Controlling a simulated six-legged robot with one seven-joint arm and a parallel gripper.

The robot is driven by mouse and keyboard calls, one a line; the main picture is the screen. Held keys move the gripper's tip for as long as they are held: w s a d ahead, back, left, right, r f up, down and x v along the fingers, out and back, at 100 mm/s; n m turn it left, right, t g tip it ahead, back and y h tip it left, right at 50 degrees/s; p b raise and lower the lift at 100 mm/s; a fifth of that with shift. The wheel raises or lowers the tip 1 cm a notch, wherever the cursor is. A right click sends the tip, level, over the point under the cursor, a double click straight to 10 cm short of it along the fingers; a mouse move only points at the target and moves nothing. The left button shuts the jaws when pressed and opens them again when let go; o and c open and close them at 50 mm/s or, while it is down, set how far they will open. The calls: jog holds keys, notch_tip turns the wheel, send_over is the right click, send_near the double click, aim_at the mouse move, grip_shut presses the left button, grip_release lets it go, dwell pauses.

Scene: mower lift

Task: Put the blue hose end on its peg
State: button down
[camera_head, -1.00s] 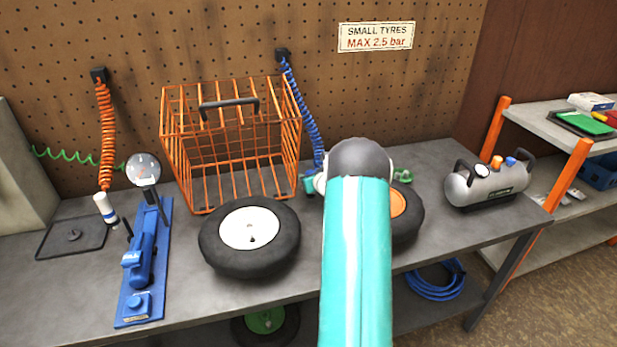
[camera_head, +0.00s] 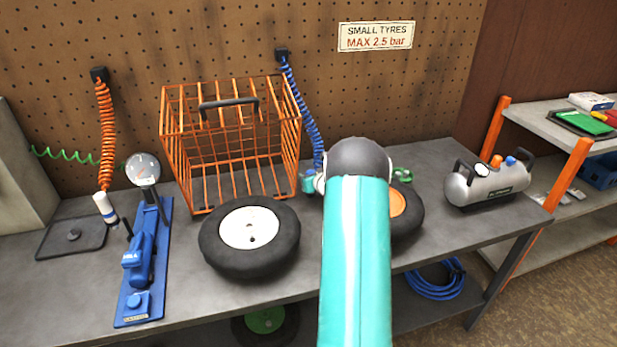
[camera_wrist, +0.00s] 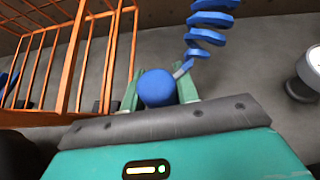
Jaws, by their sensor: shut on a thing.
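The blue coiled hose (camera_head: 303,103) hangs from a dark bracket on the pegboard, right of the orange wire basket, and runs down to my gripper. In the wrist view the hose's coils (camera_wrist: 207,28) lead to its rounded blue end (camera_wrist: 157,87). My gripper (camera_wrist: 160,82) is shut on that end, with one green finger on each side. In the head view my arm hides most of the gripper; only a teal bit (camera_head: 307,182) shows beside the basket's right edge. I cannot make out the blue hose's peg.
The orange wire basket (camera_head: 186,150) stands close left of my gripper. A white-hubbed wheel (camera_head: 219,262) lies in front of it; an orange-hubbed wheel (camera_head: 412,222) is partly behind my arm. A silver air tank (camera_head: 485,189) stands right. An orange coiled hose (camera_head: 106,140) hangs at left.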

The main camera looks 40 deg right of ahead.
jog(key=shift+r, duration=0.5)
jog(key=shift+r, duration=0.25)
jog(key=shift+f, duration=0.85)
dwell(0.9)
jog(key=shift+r, duration=0.85)
jog(key=shift+f, duration=0.8)
dwell(0.7)
jog(key=c, duration=1.3)
grip_release()
jog(key=shift+c, duration=0.2)
jog(key=shift+f, duration=0.1)
